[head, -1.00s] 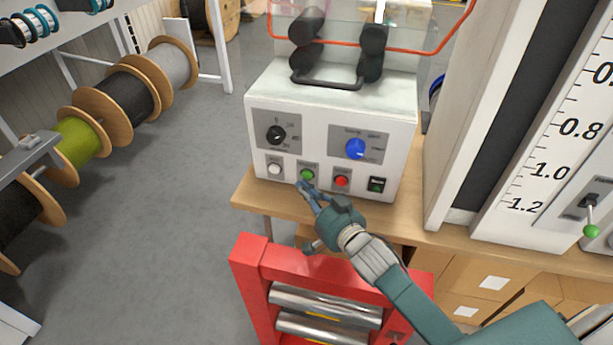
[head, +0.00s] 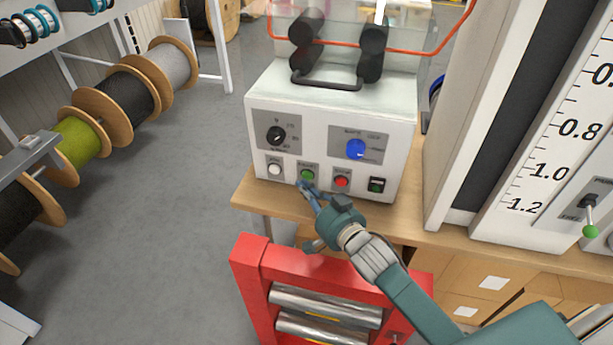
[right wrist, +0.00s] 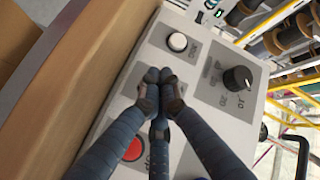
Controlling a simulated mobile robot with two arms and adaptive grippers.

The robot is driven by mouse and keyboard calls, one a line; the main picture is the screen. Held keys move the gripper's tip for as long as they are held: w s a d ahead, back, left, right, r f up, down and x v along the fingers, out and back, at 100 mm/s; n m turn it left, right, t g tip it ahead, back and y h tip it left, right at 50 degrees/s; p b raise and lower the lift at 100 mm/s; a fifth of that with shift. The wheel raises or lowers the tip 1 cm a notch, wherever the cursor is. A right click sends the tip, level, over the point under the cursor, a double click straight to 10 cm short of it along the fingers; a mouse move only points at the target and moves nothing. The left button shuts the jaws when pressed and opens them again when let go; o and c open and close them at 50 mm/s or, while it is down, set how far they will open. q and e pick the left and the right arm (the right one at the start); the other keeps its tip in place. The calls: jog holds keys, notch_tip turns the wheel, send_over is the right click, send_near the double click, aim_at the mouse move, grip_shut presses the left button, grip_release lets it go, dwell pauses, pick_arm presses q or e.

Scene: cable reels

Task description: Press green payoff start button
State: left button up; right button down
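The green button (head: 307,174) is on the lower front panel of a white machine (head: 404,120). It sits between a white button (head: 274,169) and a red button (head: 341,181). My right gripper (head: 303,187) has its fingertips just below the green button in the head view; I cannot tell whether they touch it. In the right wrist view its fingertips (right wrist: 160,82) are drawn together and empty, between the white button (right wrist: 177,42) and the red button (right wrist: 132,149). The fingers hide the green button there. My left gripper is not in view.
A black knob (head: 276,135), a blue knob (head: 356,149) and a green-lit black switch (head: 376,185) share the panel. A wooden bench (head: 262,199) carries the machine. A red frame with rollers (head: 250,262) stands below my right arm. Cable reels (head: 128,98) line the left.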

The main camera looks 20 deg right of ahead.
jog(key=shift+w+d, duration=0.15)
jog(key=shift+w, duration=0.05)
